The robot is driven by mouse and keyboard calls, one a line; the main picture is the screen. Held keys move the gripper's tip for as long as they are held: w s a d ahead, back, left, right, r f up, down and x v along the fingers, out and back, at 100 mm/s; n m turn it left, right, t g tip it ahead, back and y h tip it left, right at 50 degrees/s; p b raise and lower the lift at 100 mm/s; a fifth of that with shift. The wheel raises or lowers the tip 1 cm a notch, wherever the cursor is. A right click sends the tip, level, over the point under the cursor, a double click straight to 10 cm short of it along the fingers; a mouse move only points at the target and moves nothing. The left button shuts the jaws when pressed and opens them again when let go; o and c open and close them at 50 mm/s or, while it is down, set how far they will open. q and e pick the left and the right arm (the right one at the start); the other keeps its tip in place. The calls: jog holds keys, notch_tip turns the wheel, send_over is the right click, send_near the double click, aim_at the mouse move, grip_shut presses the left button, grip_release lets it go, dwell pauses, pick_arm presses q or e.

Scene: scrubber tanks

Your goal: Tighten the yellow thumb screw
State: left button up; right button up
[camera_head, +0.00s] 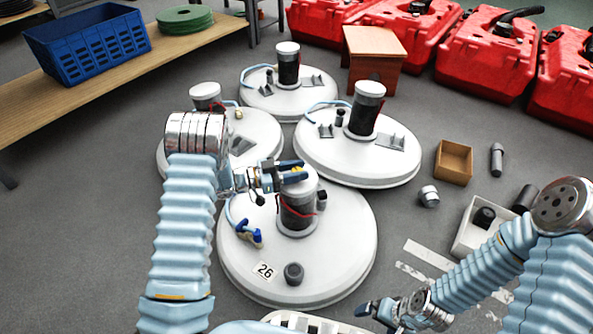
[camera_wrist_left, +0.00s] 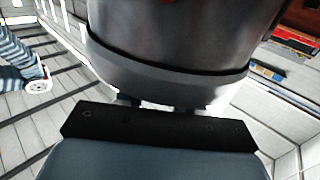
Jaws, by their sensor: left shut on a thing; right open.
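In the left wrist view a large grey cylinder (camera_wrist_left: 185,40) fills the upper middle, close above the dark gripper edge, and the screw cannot be made out. My right gripper (camera_head: 375,311) is open and empty, low at the front, right of the nearest lid.
Several similar lids with cylinders stand behind, one at the right (camera_head: 385,165). A cardboard box (camera_head: 453,162) and white tray (camera_head: 467,239) lie right. Red cases (camera_head: 490,55) line the back.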

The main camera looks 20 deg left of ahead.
pick_arm(q)
jog(key=m+g+h, duration=0.1)
jog(key=m+g, duration=0.1)
jog(key=g, duration=0.1)
jog(key=m+g+h, duration=0.1)
jog(key=m+g, duration=0.1)
jog(key=g, duration=0.1)
jog(key=shift+w+r+m+g, duration=0.1)
jog(key=shift+m+g, duration=0.3)
jog(key=shift+m+g+y, duration=0.15)
jog(key=shift+m+g, duration=1.1)
jog(key=shift+g, duration=0.75)
jog(key=shift+m+g+y, duration=0.15)
jog(key=shift+m+g, duration=1.1)
jog(key=shift+g, duration=0.75)
jog(key=shift+d, duration=0.1)
jog(key=o, duration=0.9)
jog(key=shift+r, duration=0.1)
jog(key=shift+o, duration=0.2)
